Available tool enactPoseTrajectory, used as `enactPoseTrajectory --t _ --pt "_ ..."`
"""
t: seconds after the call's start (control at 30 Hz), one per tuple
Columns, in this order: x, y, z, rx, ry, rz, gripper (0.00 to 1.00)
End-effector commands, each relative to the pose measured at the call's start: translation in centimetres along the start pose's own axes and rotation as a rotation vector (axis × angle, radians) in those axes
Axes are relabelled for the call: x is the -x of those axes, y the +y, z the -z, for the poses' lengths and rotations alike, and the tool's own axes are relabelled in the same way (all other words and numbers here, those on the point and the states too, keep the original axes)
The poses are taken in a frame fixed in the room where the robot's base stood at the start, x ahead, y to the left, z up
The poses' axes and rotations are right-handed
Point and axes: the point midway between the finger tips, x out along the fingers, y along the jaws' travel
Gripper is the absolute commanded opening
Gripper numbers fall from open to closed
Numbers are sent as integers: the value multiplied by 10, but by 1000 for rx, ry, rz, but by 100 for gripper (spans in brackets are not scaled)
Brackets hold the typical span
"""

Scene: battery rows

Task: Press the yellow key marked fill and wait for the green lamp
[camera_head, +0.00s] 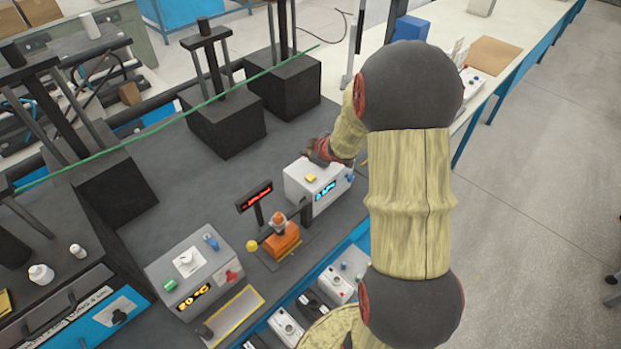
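A small yellow key (311,178) sits on top of a white box (297,190) with a lit blue display. Any marking on the key is too small to read. A blue knob (350,177) is at the box's right side. My gripper (316,154) is small and dark at the end of my arm, just behind and above the box's far edge. It looks apart from the yellow key. Its fingers are too small and partly hidden to tell open from shut. I cannot make out a lit green lamp; a green part (170,285) sits on a grey box (160,262) at the lower left.
A red-lit display (255,196) on a post and an orange device (281,240) stand left of the white box. Tall dark blocks with posts (228,125) stand behind. Small white units (287,325) sit at the front edge. Dark bench top (190,200) is clear between.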

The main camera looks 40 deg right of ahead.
Motion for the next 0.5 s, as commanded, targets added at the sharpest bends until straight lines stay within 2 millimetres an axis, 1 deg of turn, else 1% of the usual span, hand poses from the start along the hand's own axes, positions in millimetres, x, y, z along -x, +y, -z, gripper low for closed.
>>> enactPoseTrajectory --t 0.5 --pt "-42 -31 -31 0 -1 -1 0"
